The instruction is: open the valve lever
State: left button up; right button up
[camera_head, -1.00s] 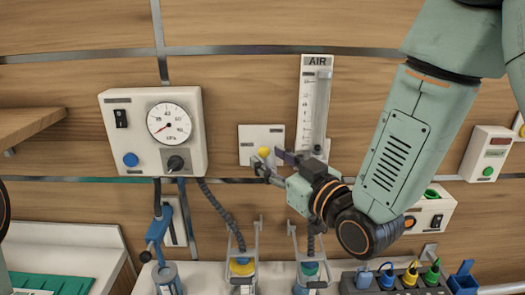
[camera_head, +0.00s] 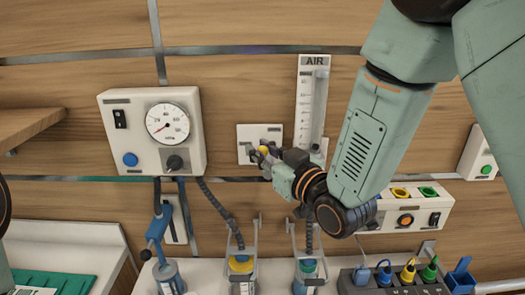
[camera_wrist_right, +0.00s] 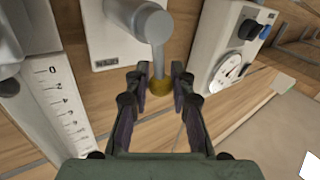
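The valve lever is a grey arm with a yellow end, on a white wall plate (camera_head: 246,133) left of the AIR flow tube. Its yellow end (camera_head: 263,150) is partly hidden by my right gripper (camera_head: 262,157) in the head view. In the right wrist view, the grey lever (camera_wrist_right: 157,48) reaches down from the plate (camera_wrist_right: 105,45). Its yellow end (camera_wrist_right: 159,88) lies between the two fingers of my right gripper (camera_wrist_right: 159,78). The fingers are apart, with narrow gaps seen on both sides of it. My left gripper is outside both views.
The AIR flow tube (camera_head: 312,105) stands close right of the plate. A gauge box (camera_head: 151,132) with a black knob is on the left. Hoses and bottles hang below, and a socket strip (camera_head: 378,218) is at lower right.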

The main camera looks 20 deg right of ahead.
jog(key=shift+a, duration=0.1)
grip_shut()
jog(key=d+m+t+b, duration=0.1)
jog(key=m+b, duration=0.1)
jog(key=b, duration=0.1)
jog(key=shift+s, duration=0.1)
jog(key=shift+s+d+m+t+b, duration=0.1)
jog(key=shift+d+m+t+b, duration=0.15)
jog(key=shift+b, duration=0.2)
jog(key=shift+a+r+m, duration=0.1)
jog(key=shift+r+m, duration=0.05)
jog(key=shift+m, duration=0.1)
jog(key=shift+o, duration=0.4)
grip_release()
jog(key=o, duration=0.5)
jog(key=shift+s, duration=0.1)
